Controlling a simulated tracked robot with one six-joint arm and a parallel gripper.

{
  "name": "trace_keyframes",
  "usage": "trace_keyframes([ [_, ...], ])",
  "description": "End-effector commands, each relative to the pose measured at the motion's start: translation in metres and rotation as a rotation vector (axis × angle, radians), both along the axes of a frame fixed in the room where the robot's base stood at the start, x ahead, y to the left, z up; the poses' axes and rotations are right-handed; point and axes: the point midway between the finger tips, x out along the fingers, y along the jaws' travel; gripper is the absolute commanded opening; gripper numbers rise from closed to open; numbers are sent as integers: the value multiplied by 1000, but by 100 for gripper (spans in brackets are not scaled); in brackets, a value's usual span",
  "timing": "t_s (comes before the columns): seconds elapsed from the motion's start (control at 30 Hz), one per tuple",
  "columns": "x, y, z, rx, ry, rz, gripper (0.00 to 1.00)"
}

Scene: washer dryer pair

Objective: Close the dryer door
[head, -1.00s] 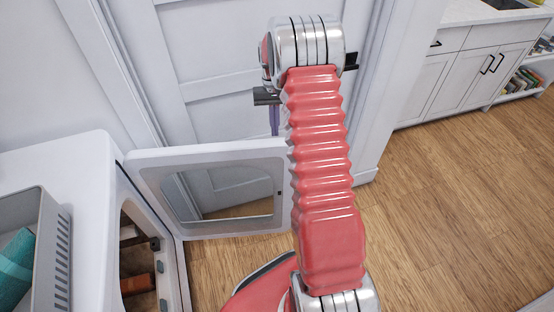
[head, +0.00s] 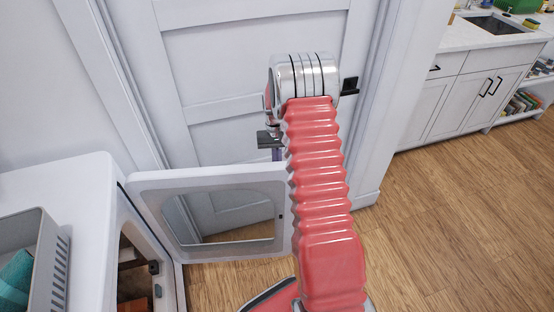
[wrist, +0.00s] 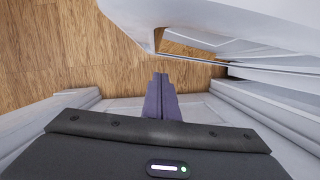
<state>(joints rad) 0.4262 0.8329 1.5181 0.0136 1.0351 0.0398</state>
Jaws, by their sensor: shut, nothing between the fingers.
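The dryer door (head: 160,187) stands wide open in the head view, swung out to the right from the white dryer (head: 80,185) at the left. Its window shows the floor and white door behind. My gripper (wrist: 160,78) is shut and empty in the wrist view, its purple-grey fingers together over the floor. In the head view only a bit of my gripper (head: 276,152) shows past the dryer door's top edge; my red arm hides the rest. In the wrist view a large white curved panel (wrist: 215,22), which looks like the dryer door, lies right of the fingertips, apart from them.
A grey basket (head: 48,262) with teal cloth sits on top of the dryer. A white panelled room door (head: 220,60) stands close behind my arm. Wood floor (head: 450,220) is clear to the right, and white cabinets (head: 460,95) stand at the back right.

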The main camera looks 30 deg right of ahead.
Motion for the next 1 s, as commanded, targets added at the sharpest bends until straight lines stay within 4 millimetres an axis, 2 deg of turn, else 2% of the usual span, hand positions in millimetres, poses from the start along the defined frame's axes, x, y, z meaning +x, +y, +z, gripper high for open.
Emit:
trace_keyframes([
  [0.2, -7, 4, -30, 1, 3, 0, 0],
  [0.6, -38, 20, -28, 0, 0, 0, 0],
  [1.0, -42, 22, -28, 0, 0, 0, 0],
])
